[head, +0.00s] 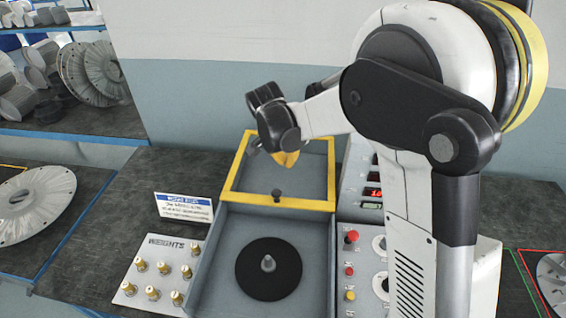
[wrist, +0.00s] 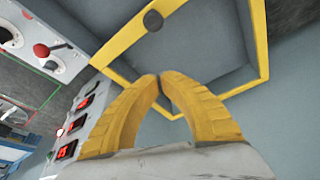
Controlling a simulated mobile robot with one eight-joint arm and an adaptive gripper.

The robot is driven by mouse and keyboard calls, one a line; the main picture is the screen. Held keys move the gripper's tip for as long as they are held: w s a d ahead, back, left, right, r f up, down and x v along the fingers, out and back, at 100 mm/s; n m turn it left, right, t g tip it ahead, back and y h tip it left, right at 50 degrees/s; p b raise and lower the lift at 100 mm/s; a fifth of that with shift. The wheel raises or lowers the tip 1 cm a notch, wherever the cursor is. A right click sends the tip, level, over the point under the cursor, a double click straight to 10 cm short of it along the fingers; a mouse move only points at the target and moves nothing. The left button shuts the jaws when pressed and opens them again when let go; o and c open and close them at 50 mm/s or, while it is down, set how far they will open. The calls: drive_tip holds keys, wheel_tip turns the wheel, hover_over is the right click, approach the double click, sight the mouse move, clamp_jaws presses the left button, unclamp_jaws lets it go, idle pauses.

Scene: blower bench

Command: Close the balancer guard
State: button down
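The balancer guard is a yellow-framed grey panel (head: 232,178) behind the open balancer well in the head view. A small dark knob (head: 277,196) sits on its near edge; the knob also shows in the wrist view (wrist: 153,20). The dark round disc with a grey spindle (head: 268,285) lies uncovered in front of the guard. My gripper (head: 287,160) is over the guard's far half, apart from the knob. In the wrist view, its yellow fingertips (wrist: 160,77) meet with nothing between them. Whether they touch the panel is unclear.
A weights plate (head: 125,289) with several brass weights and a small sign (head: 184,208) stand left of the balancer. A control panel with a red-knobbed lever (head: 351,236) stands at right, partly hidden by my arm. A shelf of metal parts (head: 120,122) is at far left.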

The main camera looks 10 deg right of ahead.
drive_tip(key=b+x, duration=0.2)
drive_tip(key=x, duration=0.6)
drive_tip(key=shift+d+f, duration=0.1)
drive_tip(key=shift+f, duration=0.2)
drive_tip(key=shift+s+a+f, duration=0.25)
drive_tip(key=shift+s+a, duration=1.05)
drive_tip(key=shift+s, duration=0.05)
